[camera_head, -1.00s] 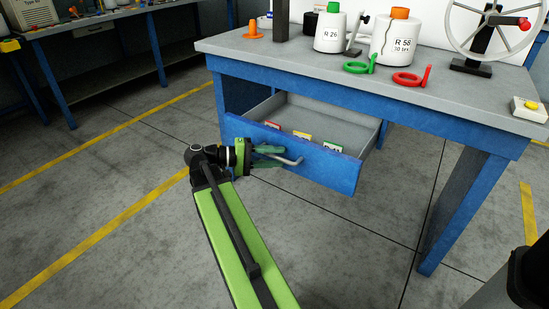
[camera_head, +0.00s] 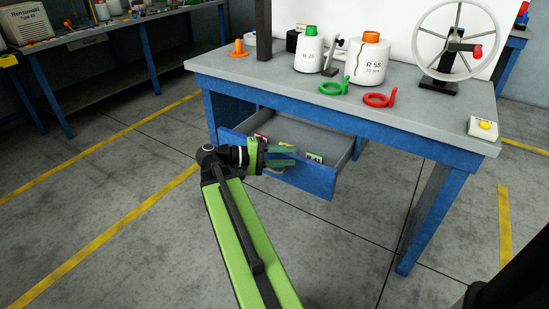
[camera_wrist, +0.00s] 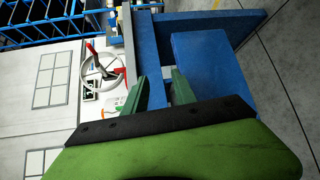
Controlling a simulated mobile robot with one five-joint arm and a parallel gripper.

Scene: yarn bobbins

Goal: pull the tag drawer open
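The tag drawer (camera_head: 316,181) stands pulled out from under the blue bench, its grey inside showing. Colored tags sit along its front, among them a green-edged one (camera_head: 314,158). Its bar handle (camera_head: 273,173) is partly hidden behind my gripper (camera_head: 288,155), which is at the upper left part of the drawer front. In the wrist view, my gripper's two green fingers (camera_wrist: 161,88) are apart with nothing seen between them, and the blue drawer front (camera_wrist: 201,62) is beside them. The handle cannot be made out there.
The bench top (camera_head: 400,118) holds a green-capped bobbin (camera_head: 309,52), an orange-capped bobbin (camera_head: 367,62), green and red rings, a wheel (camera_head: 455,40) and a yellow button box (camera_head: 483,129). Bench legs stand right of the drawer. The floor in front is clear.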

